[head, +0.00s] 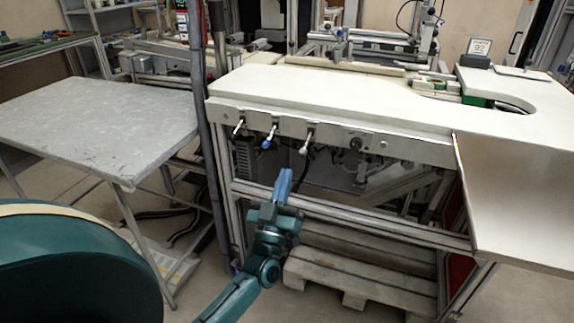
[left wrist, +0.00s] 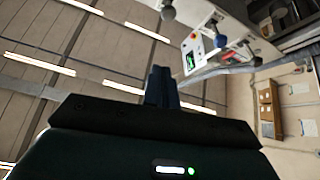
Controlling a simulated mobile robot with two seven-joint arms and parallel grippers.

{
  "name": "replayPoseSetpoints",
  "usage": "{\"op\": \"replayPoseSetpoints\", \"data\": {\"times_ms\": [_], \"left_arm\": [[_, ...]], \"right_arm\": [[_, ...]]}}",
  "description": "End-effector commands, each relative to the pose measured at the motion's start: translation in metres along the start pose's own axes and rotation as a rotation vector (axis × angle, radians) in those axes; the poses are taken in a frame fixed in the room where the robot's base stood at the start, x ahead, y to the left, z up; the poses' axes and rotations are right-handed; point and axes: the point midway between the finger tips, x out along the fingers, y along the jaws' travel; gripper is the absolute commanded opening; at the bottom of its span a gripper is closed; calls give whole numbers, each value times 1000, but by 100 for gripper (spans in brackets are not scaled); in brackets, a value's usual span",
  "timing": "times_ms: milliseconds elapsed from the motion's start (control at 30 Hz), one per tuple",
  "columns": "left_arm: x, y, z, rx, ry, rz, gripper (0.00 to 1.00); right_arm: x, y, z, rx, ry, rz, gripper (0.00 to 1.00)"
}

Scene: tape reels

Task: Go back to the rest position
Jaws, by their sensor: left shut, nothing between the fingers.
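My left gripper (head: 283,183) is in the lower middle of the head view, its blue fingers together and pointing up, with nothing between them. It is in front of the white workbench (head: 330,88), below the bench's front edge. In the left wrist view the dark fingers (left wrist: 162,82) point up toward the ceiling and look closed. My right gripper is not in either view. A large teal rounded shape fills the lower left of the head view.
Levers (head: 308,143) stick out from the bench's front panel just above the gripper. A grey table (head: 95,125) stands at left. A wooden pallet (head: 350,265) lies under the bench. A dark vertical post (head: 205,130) stands between the table and bench.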

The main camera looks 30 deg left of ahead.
Motion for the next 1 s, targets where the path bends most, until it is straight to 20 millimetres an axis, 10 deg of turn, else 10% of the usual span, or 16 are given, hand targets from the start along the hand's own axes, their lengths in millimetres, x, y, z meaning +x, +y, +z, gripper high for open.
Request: {"op": "replayPoseSetpoints", "data": {"times_ms": [700, 1000], "left_arm": [[-10, 4, 3, 0, -20, 15, 0], [-122, 82, 15, -22, -475, 303, 0]], "right_arm": [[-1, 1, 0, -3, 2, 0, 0], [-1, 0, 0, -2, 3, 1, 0]]}}
